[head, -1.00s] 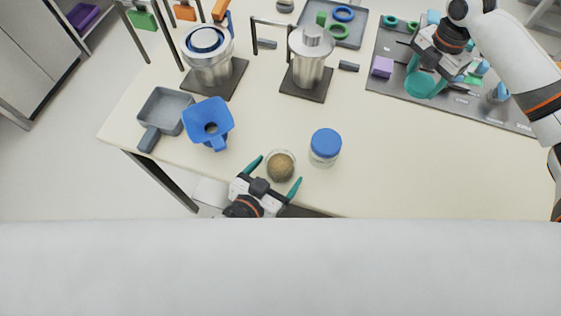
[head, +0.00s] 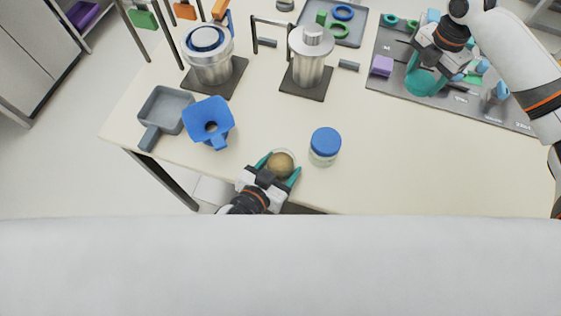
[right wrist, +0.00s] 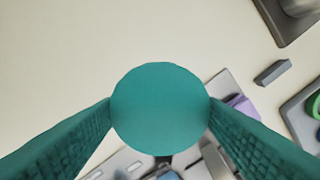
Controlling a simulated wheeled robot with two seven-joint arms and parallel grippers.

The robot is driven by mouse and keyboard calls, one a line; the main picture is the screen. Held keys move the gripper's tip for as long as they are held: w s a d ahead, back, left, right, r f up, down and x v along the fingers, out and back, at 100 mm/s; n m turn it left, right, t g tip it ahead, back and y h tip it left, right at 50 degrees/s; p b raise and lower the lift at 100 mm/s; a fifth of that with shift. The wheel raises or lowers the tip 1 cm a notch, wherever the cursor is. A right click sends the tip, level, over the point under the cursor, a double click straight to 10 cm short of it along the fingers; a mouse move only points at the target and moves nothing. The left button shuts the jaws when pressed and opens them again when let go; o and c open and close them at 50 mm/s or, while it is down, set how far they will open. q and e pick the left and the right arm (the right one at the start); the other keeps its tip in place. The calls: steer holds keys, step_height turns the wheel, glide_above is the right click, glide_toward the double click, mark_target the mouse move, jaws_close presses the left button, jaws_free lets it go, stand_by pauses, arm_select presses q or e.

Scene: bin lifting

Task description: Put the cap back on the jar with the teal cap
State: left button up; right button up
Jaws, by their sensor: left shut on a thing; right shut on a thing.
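The open jar (head: 281,163) stands near the table's front edge with brown contents showing and no cap on it. My left gripper (head: 280,172) is shut on this jar, one teal finger on each side. The teal cap (head: 421,83) is in my right gripper (head: 424,72), over the grey mat at the right. In the right wrist view the round teal cap (right wrist: 160,108) sits between both fingers, its flat face towards the camera. Another jar with a blue cap (head: 326,141) stands just right of the open jar.
A blue funnel (head: 208,122) and a grey scoop-like tray (head: 166,108) lie to the left. Two metal canisters (head: 309,62) stand on dark bases behind. The grey mat (head: 385,88) holds several small items, including a purple block (head: 382,66). The right middle of the table is clear.

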mark_target(279, 158)
arm_select(q)
steer(key=shift+r, duration=0.2)
step_height(279, 158, up, 10)
steer(key=shift+f, duration=0.1)
stand_by(0.4)
steer(key=o, duration=0.4)
steer(key=c, duration=0.7)
